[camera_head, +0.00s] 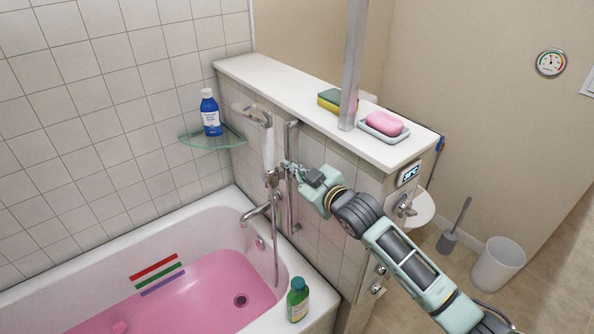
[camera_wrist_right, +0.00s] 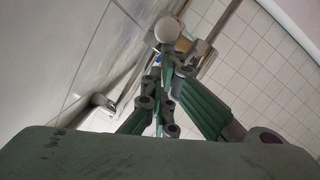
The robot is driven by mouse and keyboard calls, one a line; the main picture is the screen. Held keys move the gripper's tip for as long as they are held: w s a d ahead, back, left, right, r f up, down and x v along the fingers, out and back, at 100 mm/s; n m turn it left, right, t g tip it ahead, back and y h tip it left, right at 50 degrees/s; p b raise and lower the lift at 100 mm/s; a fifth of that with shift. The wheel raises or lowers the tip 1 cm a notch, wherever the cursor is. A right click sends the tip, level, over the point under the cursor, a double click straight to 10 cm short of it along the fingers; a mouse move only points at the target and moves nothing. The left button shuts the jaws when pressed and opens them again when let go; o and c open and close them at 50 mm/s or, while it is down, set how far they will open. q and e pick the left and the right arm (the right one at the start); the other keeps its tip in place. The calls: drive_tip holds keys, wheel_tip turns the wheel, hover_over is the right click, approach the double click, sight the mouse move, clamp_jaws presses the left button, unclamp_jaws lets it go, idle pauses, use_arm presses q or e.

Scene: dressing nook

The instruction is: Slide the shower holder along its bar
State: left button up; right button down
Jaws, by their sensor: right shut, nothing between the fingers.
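The vertical shower bar (camera_head: 290,211) is fixed to the tiled side of the low wall above the tub. The hand shower (camera_head: 267,147) hangs upright just left of the bar, its head at the top. The holder (camera_head: 272,179) appears around the lower end of the hand shower's handle, partly hard to make out. My right gripper (camera_head: 289,167) is at the bar, close to the holder, shut with nothing between its fingers. In the right wrist view its green fingers (camera_wrist_right: 163,78) come together just below a pale round knob (camera_wrist_right: 167,30); whether they touch it I cannot tell. My left gripper is out of view.
The tub (camera_head: 219,211) holds pink water, with a green bottle (camera_head: 298,300) on its rim. A glass corner shelf (camera_head: 222,139) carries a blue bottle (camera_head: 210,113). A sponge (camera_head: 330,101) and a pink soap (camera_head: 384,123) lie on the ledge (camera_head: 290,88) beside a metal post (camera_head: 353,65).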

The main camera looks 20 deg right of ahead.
wheel_tip(320, 180, down, 21)
drive_tip(key=b, duration=0.8)
drive_tip(key=shift+d+r+b, duration=0.15)
drive_tip(key=shift+r+b, duration=0.05)
drive_tip(key=shift+b, duration=0.2)
drive_tip(key=shift+s+r, duration=0.1)
